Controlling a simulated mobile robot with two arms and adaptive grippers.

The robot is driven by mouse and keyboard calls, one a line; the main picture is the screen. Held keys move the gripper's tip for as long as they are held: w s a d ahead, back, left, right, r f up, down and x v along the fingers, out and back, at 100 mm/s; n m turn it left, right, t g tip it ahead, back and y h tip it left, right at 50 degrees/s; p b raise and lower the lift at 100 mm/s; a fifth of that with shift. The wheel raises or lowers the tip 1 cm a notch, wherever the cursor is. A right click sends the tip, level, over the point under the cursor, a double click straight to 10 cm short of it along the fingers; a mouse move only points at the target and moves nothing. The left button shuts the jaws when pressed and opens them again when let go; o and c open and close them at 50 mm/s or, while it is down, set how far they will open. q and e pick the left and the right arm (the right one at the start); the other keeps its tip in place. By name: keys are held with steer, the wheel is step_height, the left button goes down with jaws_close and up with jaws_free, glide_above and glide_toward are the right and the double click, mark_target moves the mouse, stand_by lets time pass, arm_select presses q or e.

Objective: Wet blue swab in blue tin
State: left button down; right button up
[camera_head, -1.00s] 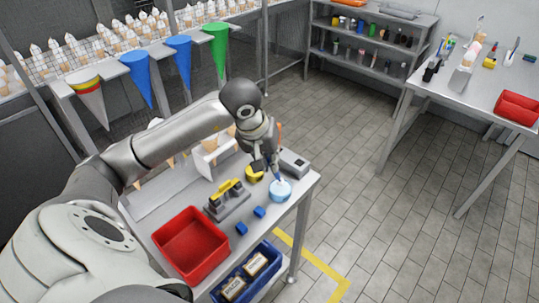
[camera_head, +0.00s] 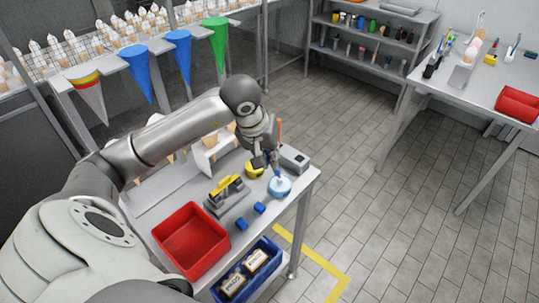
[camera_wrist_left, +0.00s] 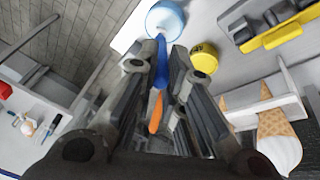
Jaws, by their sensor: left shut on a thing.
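My left gripper (camera_head: 268,161) is shut on a swab with a blue lower part (camera_head: 276,171) and an orange upper end. In the left wrist view the swab (camera_wrist_left: 160,68) runs between the fingers (camera_wrist_left: 162,85), its blue end toward the light blue tin (camera_wrist_left: 166,18). In the head view the blue tin (camera_head: 279,188) stands near the table's right edge, just below the swab. The swab's lower tip is at the tin's top; I cannot tell whether it is inside or just above. A yellow tin (camera_head: 254,169) stands beside it. My right gripper is out of view.
A grey box (camera_head: 293,157) stands behind the blue tin. A grey holder with a yellow top (camera_head: 226,190), blue blocks (camera_head: 242,224) and a red bin (camera_head: 191,240) lie to the left and front. A blue crate (camera_head: 248,273) sits at the table's front side.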

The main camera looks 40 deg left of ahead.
arm_select(q)
steer(key=shift+f+b, duration=0.45)
stand_by(0.3)
steer(key=shift+s+f+b, duration=0.1)
steer(key=shift+f+b, duration=0.05)
steer(key=shift+b, duration=0.2)
stand_by(1.6)
step_height(320, 180, up, 2)
steer(key=shift+p, duration=0.6)
steer(key=shift+r+p, duration=1.35)
steer(key=shift+r, duration=1.25)
